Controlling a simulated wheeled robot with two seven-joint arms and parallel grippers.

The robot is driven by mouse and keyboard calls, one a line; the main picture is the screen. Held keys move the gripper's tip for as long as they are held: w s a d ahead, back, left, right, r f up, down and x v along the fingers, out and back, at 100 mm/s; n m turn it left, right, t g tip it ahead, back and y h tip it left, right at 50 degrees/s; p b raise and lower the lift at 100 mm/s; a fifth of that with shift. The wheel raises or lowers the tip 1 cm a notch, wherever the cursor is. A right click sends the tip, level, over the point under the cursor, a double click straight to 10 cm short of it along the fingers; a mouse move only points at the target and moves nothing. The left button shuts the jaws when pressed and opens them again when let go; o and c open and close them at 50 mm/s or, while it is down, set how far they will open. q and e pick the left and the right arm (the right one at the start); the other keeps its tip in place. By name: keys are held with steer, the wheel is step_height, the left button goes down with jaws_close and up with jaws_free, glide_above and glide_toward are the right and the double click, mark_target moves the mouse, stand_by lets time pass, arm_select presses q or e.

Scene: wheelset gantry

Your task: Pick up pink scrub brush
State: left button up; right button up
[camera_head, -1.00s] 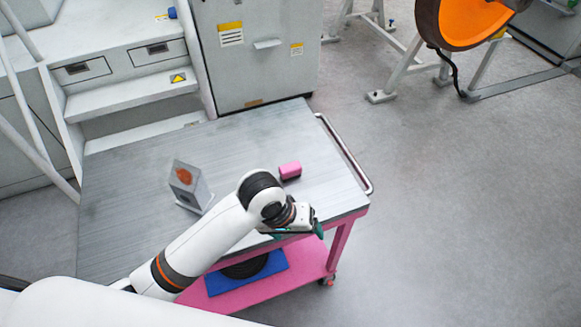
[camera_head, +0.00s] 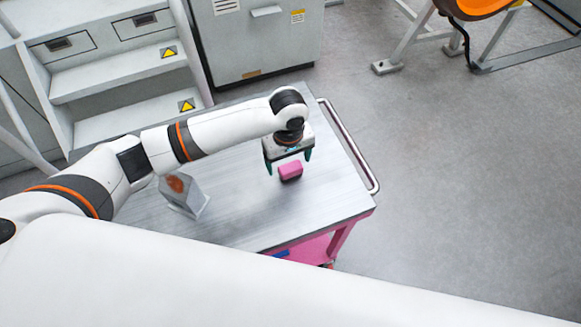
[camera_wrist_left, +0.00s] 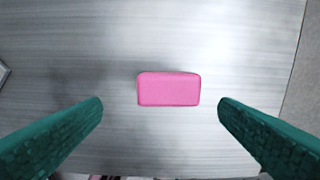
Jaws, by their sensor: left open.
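The pink scrub brush (camera_head: 290,170) lies on the grey top of the cart (camera_head: 240,215), toward its right side. In the left wrist view the brush (camera_wrist_left: 168,89) shows as a pink block, long side across the picture, between the two green fingers and a little beyond their tips. My left gripper (camera_head: 289,165) is open and empty, pointing down over the brush. In the left wrist view the fingertips (camera_wrist_left: 160,106) stand well apart, one on each side of the brush, with clear gaps. I do not see my right gripper.
A grey holder with an orange-red patch (camera_head: 184,193) stands on the cart, left of the brush. A metal handle rail (camera_head: 350,145) runs along the cart's right edge. Steps (camera_head: 120,85) and a grey cabinet (camera_head: 255,40) stand behind. The cart top around the brush is clear.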

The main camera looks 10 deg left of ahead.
mark_target(291, 167)
arm_select(q)
steer(key=f, duration=0.1)
steer(key=w+f+p, duration=0.1)
steer(key=f, duration=0.1)
steer(key=shift+w+d+f, duration=0.1)
steer(key=shift+d+f, duration=0.05)
steer(key=shift+f, duration=0.1)
step_height(291, 167, down, 2)
steer(key=shift+f+p, duration=0.1)
steer(key=shift+p, duration=0.2)
steer(key=shift+f, duration=0.2)
steer(key=c, duration=0.8)
steer(key=shift+c, duration=1.4)
arm_select(e)
steer(key=w, duration=0.1)
steer(key=w+r, duration=0.1)
steer(key=w, duration=0.1)
steer(key=shift+w+a+r, duration=0.1)
steer(key=shift+a+r, duration=0.25)
